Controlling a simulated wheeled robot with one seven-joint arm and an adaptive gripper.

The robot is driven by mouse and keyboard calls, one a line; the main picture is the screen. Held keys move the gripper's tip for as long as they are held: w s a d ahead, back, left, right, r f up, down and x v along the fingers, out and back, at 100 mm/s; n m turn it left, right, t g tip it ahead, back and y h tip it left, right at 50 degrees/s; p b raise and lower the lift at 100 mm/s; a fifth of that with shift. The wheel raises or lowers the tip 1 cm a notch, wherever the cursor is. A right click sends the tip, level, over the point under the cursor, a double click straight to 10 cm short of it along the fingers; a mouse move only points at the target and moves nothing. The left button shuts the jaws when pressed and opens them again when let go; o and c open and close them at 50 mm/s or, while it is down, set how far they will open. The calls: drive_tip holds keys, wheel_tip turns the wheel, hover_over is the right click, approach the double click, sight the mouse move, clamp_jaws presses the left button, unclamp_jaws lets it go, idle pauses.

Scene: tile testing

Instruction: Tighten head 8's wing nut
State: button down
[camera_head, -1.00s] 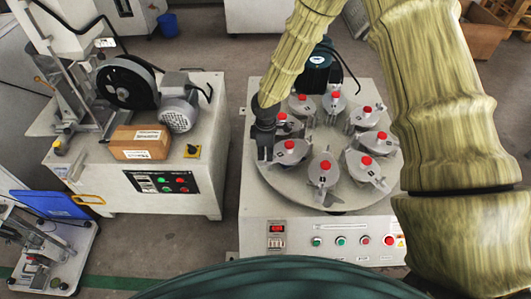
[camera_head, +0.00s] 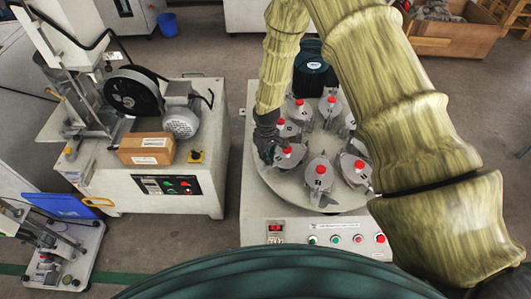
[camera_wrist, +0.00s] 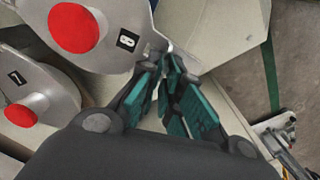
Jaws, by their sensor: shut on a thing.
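Head 8 (camera_wrist: 110,58) is a grey metal plate with a red knob (camera_wrist: 75,28) and a small label that appears to read 8. In the head view it sits on the left of the turntable (camera_head: 262,175), with its red knob (camera_head: 287,149) on top. My gripper (camera_head: 266,152) is at the left outer edge of this head. In the wrist view, my gripper (camera_wrist: 178,82) has its teal-padded fingers closed together at the plate's outer edge. The wing nut is hidden between and behind the fingers, so its angle cannot be seen.
A neighbouring head (camera_wrist: 40,90), seemingly labelled 7, lies beside head 8. Control buttons (camera_head: 335,239) line the front panel. A second machine (camera_head: 120,195) with a cardboard box (camera_head: 146,149) stands to the left.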

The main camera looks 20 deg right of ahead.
drive_tip(key=shift+w+d+r+m+p, duration=0.15)
drive_tip(key=shift+m+p, duration=0.3)
drive_tip(key=shift+m, duration=0.45)
drive_tip(key=c, duration=1.6)
unclamp_jaws()
wheel_tip(320, 180, up, 12)
drive_tip(key=shift+f, duration=0.2)
